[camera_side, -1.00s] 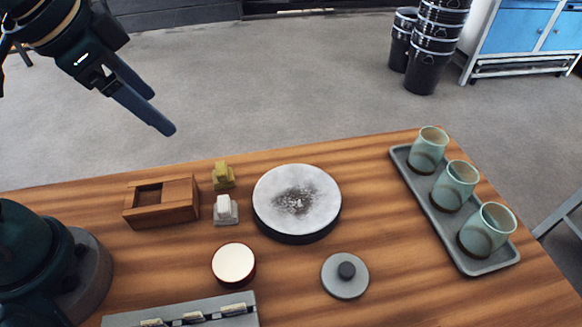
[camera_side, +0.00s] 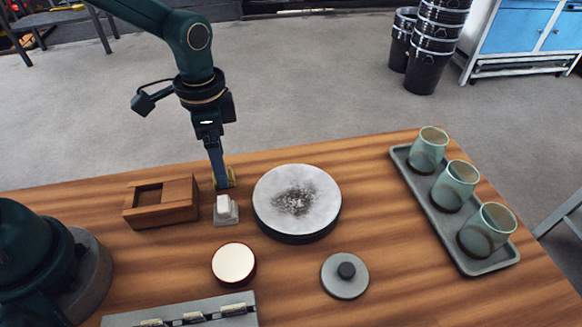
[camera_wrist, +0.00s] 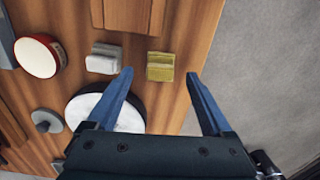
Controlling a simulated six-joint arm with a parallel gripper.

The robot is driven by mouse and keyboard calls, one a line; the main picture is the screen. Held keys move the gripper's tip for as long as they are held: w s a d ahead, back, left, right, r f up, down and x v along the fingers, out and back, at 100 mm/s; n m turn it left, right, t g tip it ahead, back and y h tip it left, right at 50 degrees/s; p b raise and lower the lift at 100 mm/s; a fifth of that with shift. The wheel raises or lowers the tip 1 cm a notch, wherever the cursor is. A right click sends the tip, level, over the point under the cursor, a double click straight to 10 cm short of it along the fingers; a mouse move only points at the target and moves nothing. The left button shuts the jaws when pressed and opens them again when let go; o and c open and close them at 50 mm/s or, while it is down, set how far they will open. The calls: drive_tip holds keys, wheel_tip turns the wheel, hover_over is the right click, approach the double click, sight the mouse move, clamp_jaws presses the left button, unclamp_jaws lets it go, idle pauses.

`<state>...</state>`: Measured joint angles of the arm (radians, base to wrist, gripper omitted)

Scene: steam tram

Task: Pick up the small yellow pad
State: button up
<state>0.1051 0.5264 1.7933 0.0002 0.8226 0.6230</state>
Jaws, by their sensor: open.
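The small yellow pad (camera_wrist: 160,67) has a raised grip and sits on the wooden table near its far edge. In the side view the yellow pad (camera_side: 231,178) is partly hidden behind my fingers. My gripper (camera_side: 222,184) is down at the pad in that view. In the wrist view my gripper (camera_wrist: 160,72) is open, and the pad shows between and just beyond its two blue fingertips. I cannot tell whether a finger touches it. A similar white pad (camera_side: 226,210) stands close beside the yellow one, on the near side.
A wooden box (camera_side: 161,203) stands left of the pads, and a round grey-topped disc (camera_side: 297,200) to the right. A red-sided cup (camera_side: 233,263) and a knobbed lid (camera_side: 345,275) are nearer. A tray (camera_side: 478,264) holds three green cups at right.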

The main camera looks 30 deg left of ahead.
drive_tip(key=shift+f, duration=1.35)
clamp_jaws()
drive_tip(key=shift+r, duration=0.2)
drive_tip(key=shift+r, duration=0.25)
drive_tip(key=r, duration=0.3)
drive_tip(key=shift+a+r, duration=0.3)
drive_tip(key=shift+r, duration=0.1)
drive_tip(key=s+a+r, duration=0.3)
drive_tip(key=a+r, duration=0.3)
drive_tip(key=a, duration=0.4)
drive_tip(key=shift+s+a+r, duration=0.2)
drive_tip(key=shift+s+a, duration=0.05)
drive_tip(key=shift+a, duration=0.05)
